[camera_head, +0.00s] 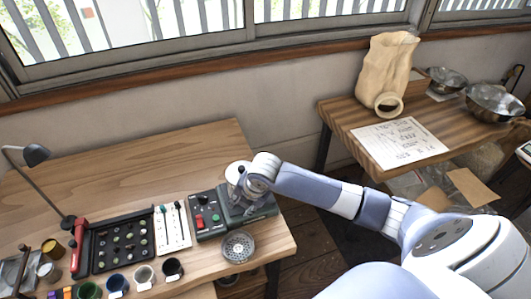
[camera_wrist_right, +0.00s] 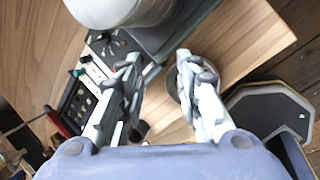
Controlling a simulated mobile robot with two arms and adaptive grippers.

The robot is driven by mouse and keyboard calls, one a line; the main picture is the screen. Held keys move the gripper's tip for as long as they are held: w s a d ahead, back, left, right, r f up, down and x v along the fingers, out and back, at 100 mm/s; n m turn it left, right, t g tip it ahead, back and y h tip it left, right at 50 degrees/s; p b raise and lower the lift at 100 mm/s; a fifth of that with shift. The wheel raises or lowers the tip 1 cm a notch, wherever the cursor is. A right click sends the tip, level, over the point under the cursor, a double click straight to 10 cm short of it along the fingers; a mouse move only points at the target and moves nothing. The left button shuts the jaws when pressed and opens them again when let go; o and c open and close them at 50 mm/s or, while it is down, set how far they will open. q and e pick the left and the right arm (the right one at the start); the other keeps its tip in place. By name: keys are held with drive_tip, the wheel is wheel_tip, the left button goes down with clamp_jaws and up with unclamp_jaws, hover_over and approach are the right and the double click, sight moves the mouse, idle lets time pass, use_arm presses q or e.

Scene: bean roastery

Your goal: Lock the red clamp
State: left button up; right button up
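The red clamp (camera_head: 78,240) is at the left edge of the black sample tray (camera_head: 92,262) on the wooden table, its long red part running along that edge. I cannot tell whether it is locked. Part of it shows at the left of the right wrist view (camera_wrist_right: 57,122). My right gripper (camera_head: 238,182) is over the dark grey machine at the table's right part, well to the right of the clamp. In the right wrist view its two fingers (camera_wrist_right: 160,62) are apart with nothing held between them. My left gripper is not in view.
The grey machine (camera_head: 208,228) with red and green buttons stands beside a white board (camera_head: 172,230). A round metal strainer (camera_head: 238,246) and several cups, including a black one (camera_head: 173,269), line the front. A desk lamp (camera_head: 36,155) rises at the left. The table's back is clear.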

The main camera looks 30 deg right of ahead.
drive_tip(key=w+d+r+n+h+p, duration=0.2)
drive_tip(key=w+d+r+n, duration=0.2)
drive_tip(key=d+r+n, duration=0.75)
drive_tip(key=w+f, duration=0.1)
drive_tip(key=f, duration=0.1)
drive_tip(key=w+d+f+m+p, duration=0.1)
drive_tip(key=w+f, duration=0.1)
drive_tip(key=w+d+f+m+p, duration=0.1)
drive_tip(key=f, duration=0.1)
drive_tip(key=shift+w+f+m, duration=0.2)
drive_tip(key=shift+f+m, duration=0.05)
drive_tip(key=shift+f, duration=0.1)
clamp_jaws()
